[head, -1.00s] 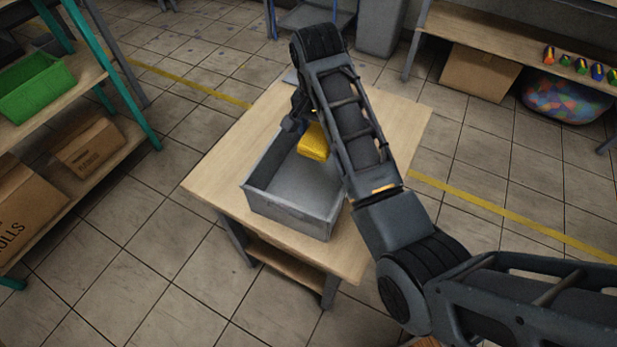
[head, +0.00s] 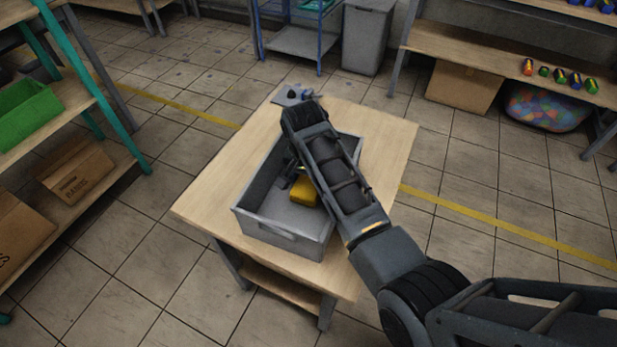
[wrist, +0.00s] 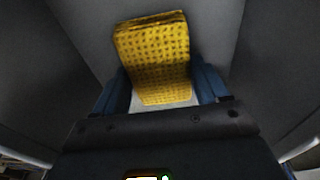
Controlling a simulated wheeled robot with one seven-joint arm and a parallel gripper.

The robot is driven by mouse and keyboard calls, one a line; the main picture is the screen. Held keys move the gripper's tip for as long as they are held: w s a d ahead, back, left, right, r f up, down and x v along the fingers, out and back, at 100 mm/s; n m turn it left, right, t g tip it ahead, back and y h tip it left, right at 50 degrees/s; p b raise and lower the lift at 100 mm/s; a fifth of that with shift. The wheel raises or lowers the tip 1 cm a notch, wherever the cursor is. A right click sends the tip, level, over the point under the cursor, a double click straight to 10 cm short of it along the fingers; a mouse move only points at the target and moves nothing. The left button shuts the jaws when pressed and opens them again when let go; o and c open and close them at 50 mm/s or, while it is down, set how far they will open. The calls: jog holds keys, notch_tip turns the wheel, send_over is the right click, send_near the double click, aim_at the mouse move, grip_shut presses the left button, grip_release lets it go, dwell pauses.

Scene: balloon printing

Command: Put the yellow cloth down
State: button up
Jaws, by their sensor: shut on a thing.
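The yellow cloth (head: 304,192) is a folded, patterned block inside the grey bin (head: 285,236). It also shows large in the wrist view (wrist: 153,57), between the two blue fingers. My gripper (wrist: 160,88) is shut on the cloth. In the head view my gripper (head: 292,178) is down inside the bin and mostly hidden behind my arm. The bin's grey inner surface fills the wrist view around the cloth. I cannot tell whether the cloth touches the bin floor.
The bin stands on a wooden table (head: 205,206) with free top to its left. A small grey and blue object (head: 293,95) lies at the table's far edge. A shelf (head: 75,115) with a green crate (head: 28,115) stands left; a bench (head: 470,55) stands back right.

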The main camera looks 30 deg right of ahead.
aim_at(306, 186)
jog(key=o, duration=1)
jog(key=shift+f, duration=0.1)
jog(key=shift+o, duration=0.2)
notch_tip(306, 186, up, 12)
jog(key=a, duration=0.1)
jog(key=shift+s, duration=0.45)
